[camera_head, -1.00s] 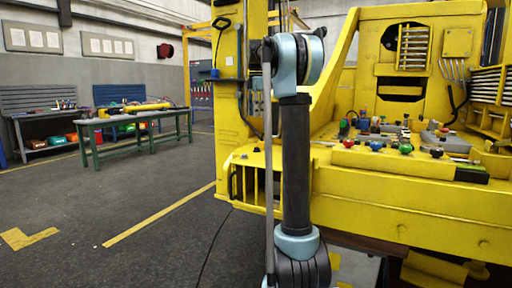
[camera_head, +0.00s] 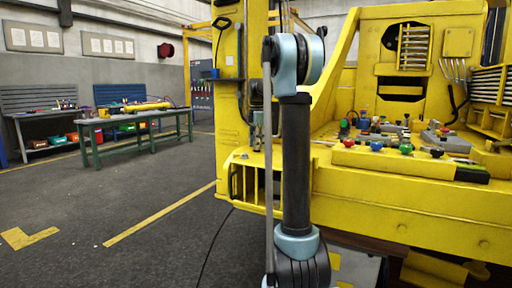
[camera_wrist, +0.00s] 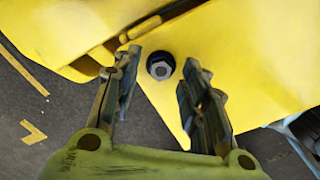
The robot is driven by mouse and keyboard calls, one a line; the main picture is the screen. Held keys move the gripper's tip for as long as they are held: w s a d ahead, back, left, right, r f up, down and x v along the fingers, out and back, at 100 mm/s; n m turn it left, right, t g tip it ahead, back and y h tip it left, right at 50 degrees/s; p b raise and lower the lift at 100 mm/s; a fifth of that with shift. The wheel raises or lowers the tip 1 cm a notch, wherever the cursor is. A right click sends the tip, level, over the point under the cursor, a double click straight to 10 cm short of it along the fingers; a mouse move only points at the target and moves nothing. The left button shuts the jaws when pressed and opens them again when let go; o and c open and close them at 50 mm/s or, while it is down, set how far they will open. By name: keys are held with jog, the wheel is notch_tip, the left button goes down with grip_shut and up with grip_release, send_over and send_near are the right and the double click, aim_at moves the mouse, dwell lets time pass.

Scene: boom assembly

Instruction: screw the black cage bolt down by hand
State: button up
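The black cage bolt (camera_wrist: 160,66) shows in the wrist view as a dark round collar with a lighter hex head, set in a yellow plate (camera_wrist: 235,60). My gripper (camera_wrist: 160,75) is open, with one finger on each side of the bolt in the picture. Neither finger touches the bolt in this view. How far the fingertips are from the plate along the viewing direction I cannot tell. In the head view my arm (camera_head: 296,165) stands in front of the yellow machine, and the gripper and bolt cannot be made out there.
The yellow machine (camera_head: 400,195) fills the right of the head view, with several coloured knobs and loose parts on its deck. A green workbench (camera_head: 140,118) stands at the left back. The grey floor (camera_head: 100,220) at the left is clear.

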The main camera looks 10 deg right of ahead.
jog(key=shift+f, duration=0.35)
grip_shut()
